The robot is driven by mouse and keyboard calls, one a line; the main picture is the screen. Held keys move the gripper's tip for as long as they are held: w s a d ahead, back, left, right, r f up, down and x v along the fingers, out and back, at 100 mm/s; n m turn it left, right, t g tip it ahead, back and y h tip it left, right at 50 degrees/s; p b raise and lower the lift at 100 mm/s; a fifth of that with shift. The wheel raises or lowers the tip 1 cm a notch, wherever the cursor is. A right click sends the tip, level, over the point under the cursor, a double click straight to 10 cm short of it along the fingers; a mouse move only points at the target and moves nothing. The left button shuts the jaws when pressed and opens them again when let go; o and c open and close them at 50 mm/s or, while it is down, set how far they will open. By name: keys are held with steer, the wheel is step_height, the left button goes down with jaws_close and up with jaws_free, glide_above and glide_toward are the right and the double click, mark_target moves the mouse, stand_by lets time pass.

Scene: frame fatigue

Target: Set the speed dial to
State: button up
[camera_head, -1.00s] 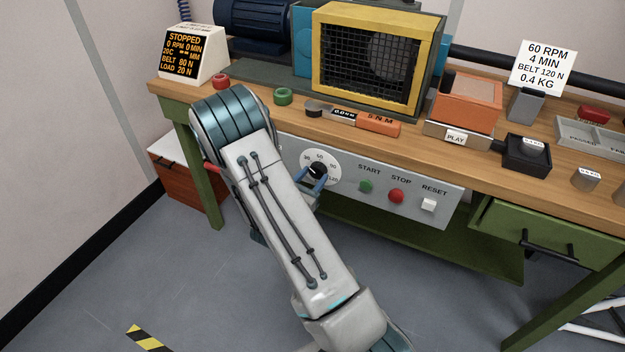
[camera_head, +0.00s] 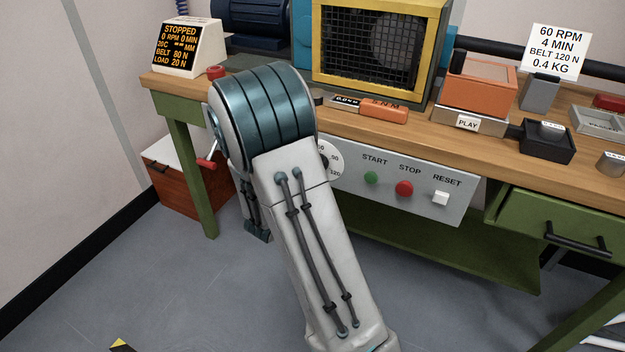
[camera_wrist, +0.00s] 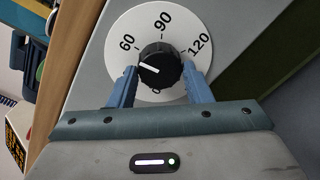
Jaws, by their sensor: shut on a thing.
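The speed dial (camera_wrist: 121,27) is a white disc with a black knob (camera_wrist: 165,62) on the grey panel. In the wrist view, 60, 90 and 120 show on it. The knob's white line points left and slightly up, a little below the 60. My gripper (camera_wrist: 160,84) has its two blue fingers on either side of the knob and is shut on it. The left finger covers part of the lower left scale. In the head view, only the right edge of the dial (camera_head: 335,158) shows; my arm hides the rest and my gripper.
Right of the dial are the green START button (camera_head: 371,178), red STOP button (camera_head: 404,188) and white RESET switch (camera_head: 440,198). The display (camera_head: 180,46) reads STOPPED, 0 RPM. A card (camera_head: 555,50) reads 60 RPM, 4 MIN, BELT 120 N, 0.4 KG. A drawer (camera_head: 555,225) sits lower right.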

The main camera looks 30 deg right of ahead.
steer(key=shift+m+b, duration=0.5)
steer(key=shift+b, duration=0.05)
steer(key=o, duration=1)
steer(key=p+v, duration=0.1)
steer(key=v, duration=1.2)
steer(key=shift+s+a, duration=0.25)
steer(key=shift+a, duration=0.1)
